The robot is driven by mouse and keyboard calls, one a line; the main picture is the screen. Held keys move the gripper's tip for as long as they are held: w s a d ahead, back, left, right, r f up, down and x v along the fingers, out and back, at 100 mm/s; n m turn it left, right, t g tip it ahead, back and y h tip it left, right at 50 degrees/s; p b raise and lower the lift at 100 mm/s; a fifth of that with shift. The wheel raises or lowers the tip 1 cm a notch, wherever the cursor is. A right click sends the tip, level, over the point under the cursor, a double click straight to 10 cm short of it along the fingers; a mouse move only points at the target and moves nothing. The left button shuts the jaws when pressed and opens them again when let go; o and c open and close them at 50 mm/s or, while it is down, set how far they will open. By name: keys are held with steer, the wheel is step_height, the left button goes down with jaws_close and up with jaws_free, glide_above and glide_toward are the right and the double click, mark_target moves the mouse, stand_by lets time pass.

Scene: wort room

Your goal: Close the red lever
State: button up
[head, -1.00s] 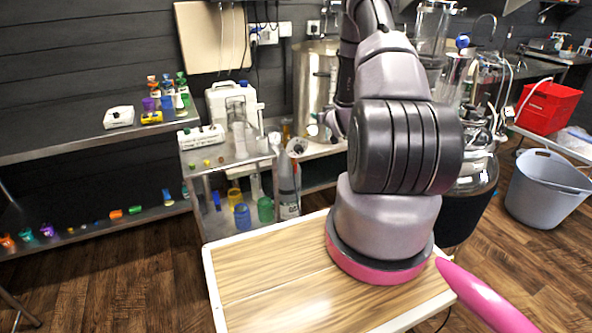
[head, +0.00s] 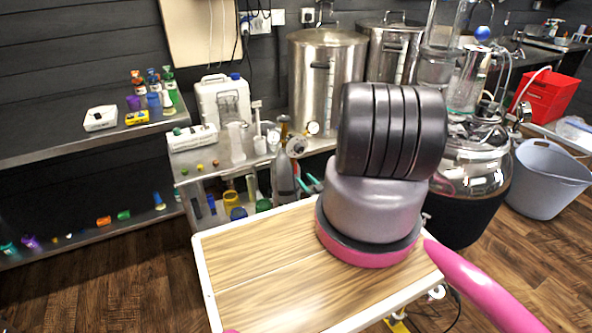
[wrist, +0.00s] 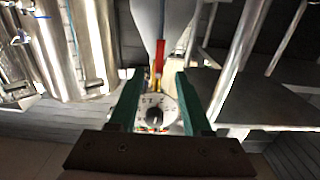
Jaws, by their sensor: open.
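The red lever (wrist: 159,55) shows in the wrist view as a narrow upright bar in front of a grey tapered body (wrist: 163,18). Its lower end runs into a yellow piece, just above a pale round part with a dark knob (wrist: 154,117). My gripper (wrist: 159,74) is open, its two dark green fingers to either side of the lever's lower end in the picture; I see no contact. In the head view, small green tips of my gripper (head: 311,183) show beside the bench, mostly hidden by my arm. I cannot make out the lever there.
A metal bench (head: 222,170) holds a white jug (head: 222,100) and small items. Floor at left is open.

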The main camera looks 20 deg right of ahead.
mark_target(296, 168)
steer(key=w, duration=0.8)
steer(key=shift+a, duration=0.1)
steer(key=shift+s, duration=0.1)
jaws_close()
